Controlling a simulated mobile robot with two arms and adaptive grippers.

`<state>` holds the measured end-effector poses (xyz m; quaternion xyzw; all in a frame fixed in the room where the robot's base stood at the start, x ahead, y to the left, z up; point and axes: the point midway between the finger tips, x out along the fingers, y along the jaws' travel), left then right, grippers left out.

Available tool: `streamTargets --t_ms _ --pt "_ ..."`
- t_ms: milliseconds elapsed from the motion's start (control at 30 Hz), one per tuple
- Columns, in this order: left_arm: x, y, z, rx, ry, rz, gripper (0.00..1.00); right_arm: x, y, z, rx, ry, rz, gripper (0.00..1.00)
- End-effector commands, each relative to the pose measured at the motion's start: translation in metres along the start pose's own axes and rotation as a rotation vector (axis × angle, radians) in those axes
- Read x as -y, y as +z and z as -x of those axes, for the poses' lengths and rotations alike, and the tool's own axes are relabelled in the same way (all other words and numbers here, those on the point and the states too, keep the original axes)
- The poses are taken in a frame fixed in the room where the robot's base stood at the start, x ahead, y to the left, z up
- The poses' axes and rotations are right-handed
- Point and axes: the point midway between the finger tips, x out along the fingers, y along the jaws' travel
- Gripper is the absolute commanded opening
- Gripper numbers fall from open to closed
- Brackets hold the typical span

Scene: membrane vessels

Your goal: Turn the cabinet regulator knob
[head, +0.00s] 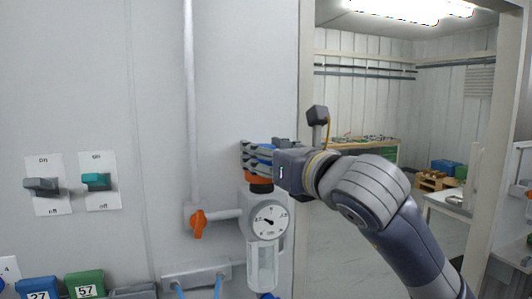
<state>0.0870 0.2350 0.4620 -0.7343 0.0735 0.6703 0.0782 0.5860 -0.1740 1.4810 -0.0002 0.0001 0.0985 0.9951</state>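The regulator is mounted on the grey wall, with a round white gauge (269,221) on its front and a clear bowl (262,263) below. An orange part with a black collar, which I take for the knob (257,180), shows at its top. My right gripper (252,158) comes in from the right, level, with its dark fingers at the knob and hiding its upper part. Some blue shows among the fingers. I cannot tell whether they touch or grip the knob. My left gripper is not in view.
An orange valve handle (198,224) sits left of the regulator on a vertical pipe (190,100). Two switches, grey (42,185) and teal (96,181), are on the left wall. A doorway to another room opens on the right, behind my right arm.

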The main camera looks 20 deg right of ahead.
Motion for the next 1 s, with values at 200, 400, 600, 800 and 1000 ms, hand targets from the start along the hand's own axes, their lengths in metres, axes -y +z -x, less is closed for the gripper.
streamTargets --t_ms 200,400,600,800,1000 --pt "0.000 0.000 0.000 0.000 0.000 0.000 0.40 0.000 0.000 0.000 0.000 0.001 0.000 0.18" --pt "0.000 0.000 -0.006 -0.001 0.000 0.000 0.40 0.001 -0.002 0.000 0.000 0.026 -0.002 0.18" --pt "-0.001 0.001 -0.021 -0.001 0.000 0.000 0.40 0.004 -0.004 0.000 0.001 0.120 -0.003 0.18" --pt "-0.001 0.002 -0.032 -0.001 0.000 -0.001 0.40 0.007 -0.002 -0.001 0.001 0.261 -0.005 0.18" --pt "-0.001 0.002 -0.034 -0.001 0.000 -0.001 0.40 0.008 0.000 -0.002 0.001 0.391 -0.004 0.18"
